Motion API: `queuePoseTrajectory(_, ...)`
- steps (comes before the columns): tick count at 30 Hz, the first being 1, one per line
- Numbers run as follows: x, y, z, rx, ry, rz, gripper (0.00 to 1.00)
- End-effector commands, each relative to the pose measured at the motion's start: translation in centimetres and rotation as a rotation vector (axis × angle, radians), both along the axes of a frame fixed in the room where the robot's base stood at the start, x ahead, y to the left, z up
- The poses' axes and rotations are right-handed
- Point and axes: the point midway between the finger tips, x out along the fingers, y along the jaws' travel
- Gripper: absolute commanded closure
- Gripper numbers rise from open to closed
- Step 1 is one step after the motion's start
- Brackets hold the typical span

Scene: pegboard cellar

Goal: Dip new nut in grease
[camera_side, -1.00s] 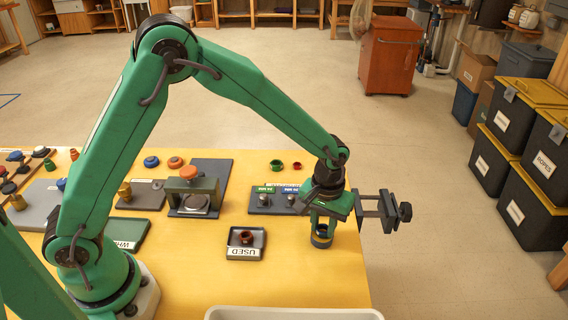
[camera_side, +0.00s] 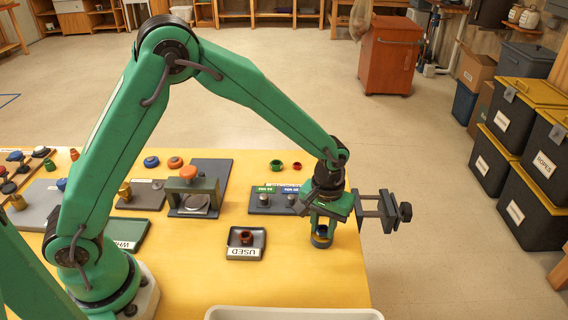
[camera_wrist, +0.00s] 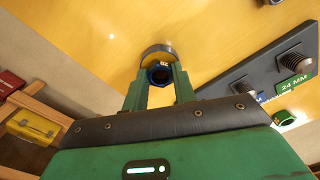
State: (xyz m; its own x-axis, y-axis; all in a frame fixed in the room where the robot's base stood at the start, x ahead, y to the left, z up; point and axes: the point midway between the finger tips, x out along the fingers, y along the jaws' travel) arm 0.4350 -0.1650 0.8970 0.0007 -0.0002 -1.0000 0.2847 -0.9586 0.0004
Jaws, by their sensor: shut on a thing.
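The new nut (camera_wrist: 160,75), dark blue, is between the fingers of my gripper (camera_wrist: 159,88) in the wrist view. My gripper is shut on it. The grease pot (camera_wrist: 157,50), a short round dark pot with a yellowish inside, is right behind the nut there. In the side view my gripper (camera_side: 322,225) points down over the grease pot (camera_side: 321,241) near the table's right edge, with a bit of the blue nut (camera_side: 323,232) showing at the pot's mouth. How deep the nut sits in the pot, and whether grease is on it, I cannot tell.
A dark plate (camera_side: 258,205) with studs and green and blue labels lies left of my gripper. A tray marked USED (camera_side: 245,252) holds a reddish nut. A green nut (camera_side: 277,165) and a red nut (camera_side: 297,166) lie behind. A pale bin (camera_side: 290,313) is in front.

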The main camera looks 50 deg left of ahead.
Motion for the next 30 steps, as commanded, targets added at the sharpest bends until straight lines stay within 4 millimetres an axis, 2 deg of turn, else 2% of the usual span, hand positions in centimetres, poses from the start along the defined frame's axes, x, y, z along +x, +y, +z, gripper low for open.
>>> queuePoseTrajectory(19, -0.1, 0.0, -0.2, 0.0, 0.002, 0.0, 0.91)
queuePoseTrajectory(30, 0.0, 0.0, 1.7, 0.0, -0.001, 0.0, 0.91)
